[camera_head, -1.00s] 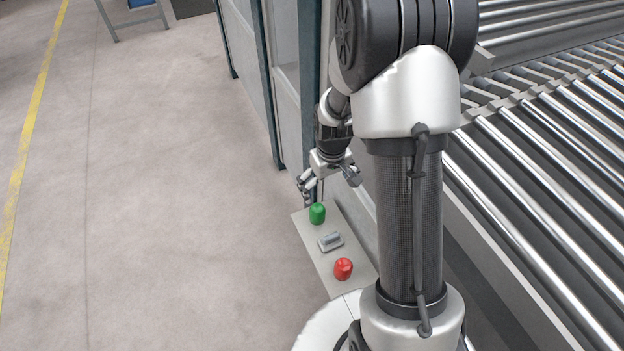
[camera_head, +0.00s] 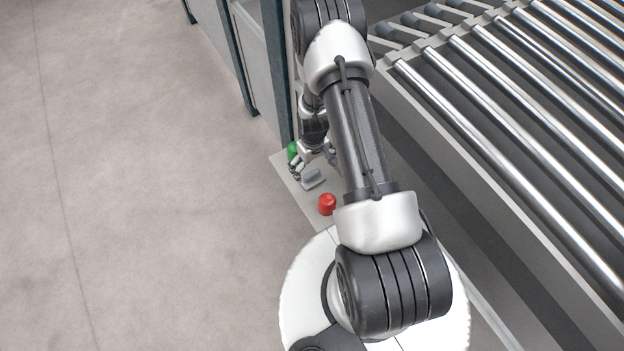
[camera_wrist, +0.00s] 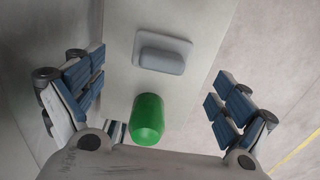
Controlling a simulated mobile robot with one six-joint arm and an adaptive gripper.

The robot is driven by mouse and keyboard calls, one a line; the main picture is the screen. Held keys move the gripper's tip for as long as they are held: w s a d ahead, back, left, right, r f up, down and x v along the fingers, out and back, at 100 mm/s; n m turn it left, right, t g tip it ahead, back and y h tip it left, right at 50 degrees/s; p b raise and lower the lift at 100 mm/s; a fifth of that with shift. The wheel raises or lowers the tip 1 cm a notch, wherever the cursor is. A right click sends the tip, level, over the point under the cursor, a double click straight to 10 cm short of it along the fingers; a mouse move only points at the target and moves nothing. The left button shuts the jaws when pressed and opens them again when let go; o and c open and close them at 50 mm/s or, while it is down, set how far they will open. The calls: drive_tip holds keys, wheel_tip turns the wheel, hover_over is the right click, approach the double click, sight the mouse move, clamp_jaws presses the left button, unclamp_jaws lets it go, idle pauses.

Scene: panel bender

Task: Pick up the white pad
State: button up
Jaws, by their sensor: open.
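A light grey block on a thin plate (camera_head: 312,178) sits on the pale panel between a green and a red knob; it is the closest match to the white pad, though it looks grey. In the wrist view the grey block (camera_wrist: 163,54) is at upper centre, beyond the green knob. My gripper (camera_head: 312,165) is over the panel close to the grey block, with part of the panel behind it. In the wrist view my gripper (camera_wrist: 158,90) is open, its blue-padded fingers wide apart to either side with nothing held.
A green knob (camera_wrist: 147,119) stands between my fingers in the wrist view. A red knob (camera_head: 327,204) stands at the panel's near end. The pale panel (camera_head: 316,212) is narrow. A roller conveyor (camera_head: 500,120) lies to the right; open floor (camera_head: 150,180) lies left.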

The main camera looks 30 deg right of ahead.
sight(312, 173)
wheel_tip(312, 173, down, 7)
drive_tip(key=shift+a+r+b, duration=0.1)
drive_tip(key=shift+a+b, duration=0.05)
drive_tip(key=shift+b, duration=1)
drive_tip(key=shift+c, duration=0.4)
drive_tip(key=c, duration=1.1)
drive_tip(key=shift+r, duration=0.15)
drive_tip(key=shift+c, duration=0.2)
